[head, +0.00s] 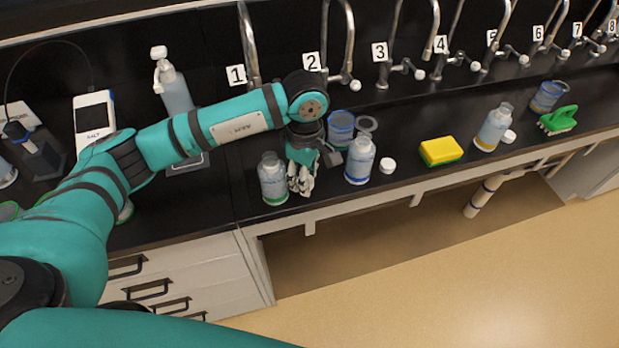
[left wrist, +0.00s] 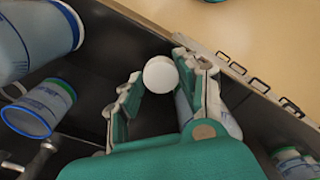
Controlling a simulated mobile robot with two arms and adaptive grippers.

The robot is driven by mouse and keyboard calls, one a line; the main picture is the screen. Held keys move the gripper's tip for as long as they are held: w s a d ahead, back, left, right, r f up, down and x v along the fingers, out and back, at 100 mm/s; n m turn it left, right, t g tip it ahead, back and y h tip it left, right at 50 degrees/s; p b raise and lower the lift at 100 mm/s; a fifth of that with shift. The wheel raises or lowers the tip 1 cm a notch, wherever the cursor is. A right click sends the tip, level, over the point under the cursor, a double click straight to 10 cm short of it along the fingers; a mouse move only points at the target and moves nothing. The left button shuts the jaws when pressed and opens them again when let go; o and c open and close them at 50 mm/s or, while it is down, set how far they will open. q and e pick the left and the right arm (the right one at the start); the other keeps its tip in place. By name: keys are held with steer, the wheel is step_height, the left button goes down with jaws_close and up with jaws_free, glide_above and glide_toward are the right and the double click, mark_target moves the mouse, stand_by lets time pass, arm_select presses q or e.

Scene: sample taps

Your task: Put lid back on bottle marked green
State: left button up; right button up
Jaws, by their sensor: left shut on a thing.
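The green-marked bottle (head: 272,178) stands open and upright on the black counter, with a green band near its base. My left gripper (head: 301,182) points down just to the right of it, close beside it. In the left wrist view, a round white lid (left wrist: 160,74) sits between the fingertips of my left gripper (left wrist: 152,80), which is shut on it. A pale bottle (left wrist: 228,122) shows partly behind the right finger there. The lid in the gripper cannot be made out in the head view. My right gripper is out of view.
A blue-banded bottle (head: 360,160) stands right of the gripper, with a white lid (head: 387,165) by it and a blue-tinted cup (head: 341,125) behind. Further right are a yellow sponge (head: 440,150), an orange-banded bottle (head: 493,128) and a green brush (head: 559,120). Taps line the back.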

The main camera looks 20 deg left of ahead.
arm_select(q)
steer(key=s+a+r+b, duration=0.1)
steer(key=s+b, duration=0.2)
steer(key=s, duration=1.1)
steer(key=shift+r+b, duration=0.25)
steer(key=shift+b, duration=0.15)
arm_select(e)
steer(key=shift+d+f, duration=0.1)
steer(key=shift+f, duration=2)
arm_select(q)
steer(key=shift+w+a, duration=0.1)
steer(key=a+m, duration=0.1)
steer(key=m, duration=0.4)
steer(key=w+a+m, duration=0.1)
steer(key=m, duration=0.4)
steer(key=w+r+m, duration=0.1)
steer(key=m, duration=0.4)
steer(key=shift+a+m, duration=0.4)
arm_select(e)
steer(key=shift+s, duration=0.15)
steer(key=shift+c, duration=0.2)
